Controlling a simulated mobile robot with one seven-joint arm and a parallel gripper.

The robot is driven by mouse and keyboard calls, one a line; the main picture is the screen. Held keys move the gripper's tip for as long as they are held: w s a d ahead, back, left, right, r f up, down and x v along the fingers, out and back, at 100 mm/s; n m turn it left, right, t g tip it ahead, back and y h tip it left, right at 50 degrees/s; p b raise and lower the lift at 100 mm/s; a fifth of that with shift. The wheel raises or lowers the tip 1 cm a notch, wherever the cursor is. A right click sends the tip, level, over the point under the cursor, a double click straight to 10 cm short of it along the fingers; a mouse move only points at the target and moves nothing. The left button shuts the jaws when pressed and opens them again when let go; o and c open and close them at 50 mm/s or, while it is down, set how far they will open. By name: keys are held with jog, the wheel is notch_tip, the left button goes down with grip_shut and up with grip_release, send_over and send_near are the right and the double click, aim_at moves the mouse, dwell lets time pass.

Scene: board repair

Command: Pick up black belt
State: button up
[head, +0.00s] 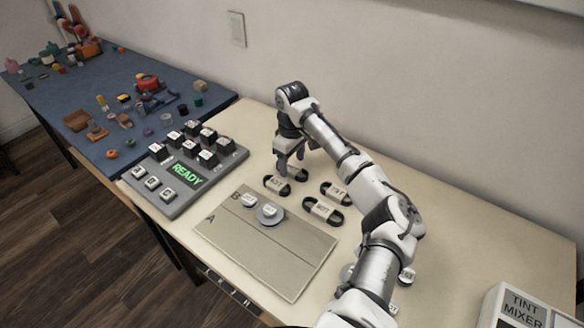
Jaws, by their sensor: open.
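Several black belts with pale labels lie on the cream table between the keypad and my arm in the head view. One belt (277,185) is nearest the keypad, one (335,193) is to the right, and one (322,211) is at the front. Another belt (299,174) is at the back, partly hidden by my fingers. My gripper (290,163) points down over or just behind this rear belt, with its fingers apart and nothing seen between them. I cannot tell whether the fingers touch it.
A grey keypad (187,192) showing READY stands left. A beige board (263,262) marked A and B lies in front, with round labelled pieces (270,213) on it. A blue table (62,97) holds toys and small parts. A tint mixer box (519,310) is at bottom right.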

jog(key=shift+f, duration=0.9)
jog(key=shift+c, duration=0.3)
jog(key=c, duration=1)
jog(key=shift+r, duration=0.1)
